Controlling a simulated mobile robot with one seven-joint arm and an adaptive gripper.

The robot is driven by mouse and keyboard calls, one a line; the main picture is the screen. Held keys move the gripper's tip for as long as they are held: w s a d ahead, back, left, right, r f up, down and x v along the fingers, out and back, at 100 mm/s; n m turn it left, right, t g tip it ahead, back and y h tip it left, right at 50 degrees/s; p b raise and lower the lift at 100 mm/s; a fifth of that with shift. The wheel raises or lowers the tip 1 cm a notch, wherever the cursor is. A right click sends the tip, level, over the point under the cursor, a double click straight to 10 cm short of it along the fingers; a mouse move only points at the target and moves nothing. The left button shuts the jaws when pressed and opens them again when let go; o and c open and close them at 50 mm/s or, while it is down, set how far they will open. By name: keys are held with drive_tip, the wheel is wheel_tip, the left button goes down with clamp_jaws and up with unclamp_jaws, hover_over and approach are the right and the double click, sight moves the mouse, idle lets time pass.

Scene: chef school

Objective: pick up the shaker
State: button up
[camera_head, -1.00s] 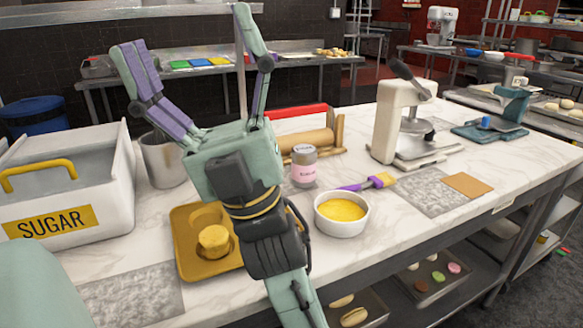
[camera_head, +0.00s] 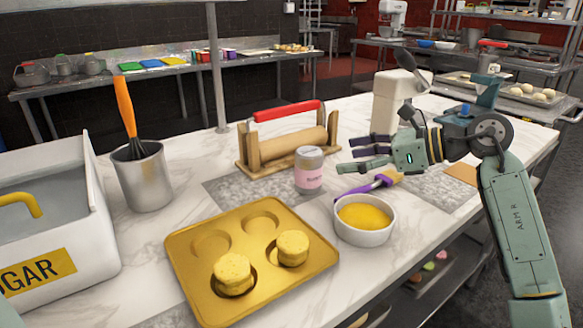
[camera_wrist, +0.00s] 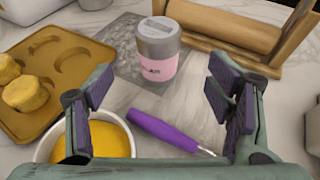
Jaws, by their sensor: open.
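The shaker (camera_head: 309,171) is a small jar with a grey top and a pink label, standing upright on the marble counter. It also shows in the wrist view (camera_wrist: 158,52), ahead of the fingers and slightly left of centre between them. My gripper (camera_head: 358,155) is open and empty, a short way to the right of the shaker in the head view, its fingers pointing left toward it. In the wrist view (camera_wrist: 160,105) both purple-padded fingers are spread wide and the shaker is beyond their tips, apart from them.
A white bowl of yellow filling (camera_head: 365,219) and a purple-handled brush (camera_head: 371,184) lie near, below my gripper. A gold muffin tray (camera_head: 193,271) and a metal pot with a whisk (camera_head: 147,180) are to the left.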

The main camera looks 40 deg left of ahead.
sight(322, 162)
drive_tip(key=shift+w+d+f, duration=0.1)
drive_tip(key=shift+w+f, duration=0.15)
drive_tip(key=shift+a+f, duration=0.15)
drive_tip(key=shift+a, duration=0.1)
drive_tip(key=p+x, duration=0.1)
drive_tip(key=x, duration=0.3)
drive_tip(key=shift+s+a+f, duration=0.1)
drive_tip(key=shift+s+a, duration=0.05)
drive_tip(key=shift+a, duration=0.15)
drive_tip(key=p+x, duration=0.1)
drive_tip(key=x, duration=0.2)
drive_tip(key=p+x, duration=0.1)
drive_tip(key=shift+s+a+p, duration=0.2)
drive_tip(key=shift+s+p, duration=0.15)
drive_tip(key=shift+a+f, duration=0.1)
drive_tip(key=shift+a, duration=0.25)
drive_tip(key=c, duration=1.3)
drive_tip(key=shift+c, duration=0.5)
